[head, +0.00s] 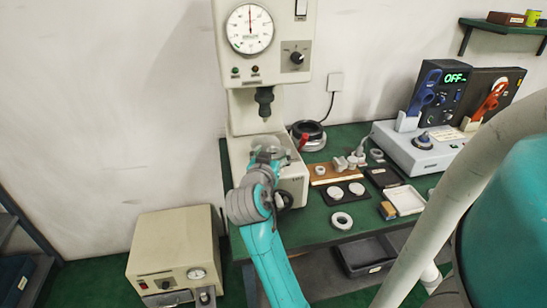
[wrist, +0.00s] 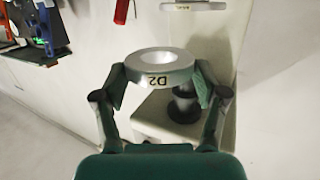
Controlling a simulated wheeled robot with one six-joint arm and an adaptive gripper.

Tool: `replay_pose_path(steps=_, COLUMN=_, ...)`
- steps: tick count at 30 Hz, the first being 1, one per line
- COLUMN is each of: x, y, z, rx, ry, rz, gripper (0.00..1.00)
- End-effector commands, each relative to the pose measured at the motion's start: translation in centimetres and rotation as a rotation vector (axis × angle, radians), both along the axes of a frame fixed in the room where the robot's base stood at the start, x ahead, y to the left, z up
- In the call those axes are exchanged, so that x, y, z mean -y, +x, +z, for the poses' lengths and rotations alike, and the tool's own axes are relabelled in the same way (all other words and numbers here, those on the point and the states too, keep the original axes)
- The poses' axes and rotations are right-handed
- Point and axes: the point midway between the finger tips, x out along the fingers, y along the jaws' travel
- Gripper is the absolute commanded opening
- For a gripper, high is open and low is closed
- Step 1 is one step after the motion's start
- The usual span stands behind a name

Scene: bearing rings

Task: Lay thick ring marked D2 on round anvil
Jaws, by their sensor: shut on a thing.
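In the head view my gripper (head: 264,160) is over the pale base of the press, below the dark ram (head: 264,101). The ram also shows behind the ring in the wrist view (wrist: 184,106). The round anvil is largely hidden by my gripper in the head view, so I cannot tell the gap between ring and anvil.
The press head with its dial (head: 249,29) stands over the base. On the green table (head: 318,221) to the right are a loose ring (head: 342,220), a dark plate with two pale discs (head: 346,193), a white tray (head: 404,200) and a blue-handled device (head: 428,93).

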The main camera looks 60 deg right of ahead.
Motion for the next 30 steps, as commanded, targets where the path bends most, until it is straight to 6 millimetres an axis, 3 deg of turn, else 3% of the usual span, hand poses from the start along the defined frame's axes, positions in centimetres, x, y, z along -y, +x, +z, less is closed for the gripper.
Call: replay_pose_path(steps=30, x=6.6, y=5.7, z=-2.0, rx=0.001, ry=-0.002, rz=0.0, gripper=0.2)
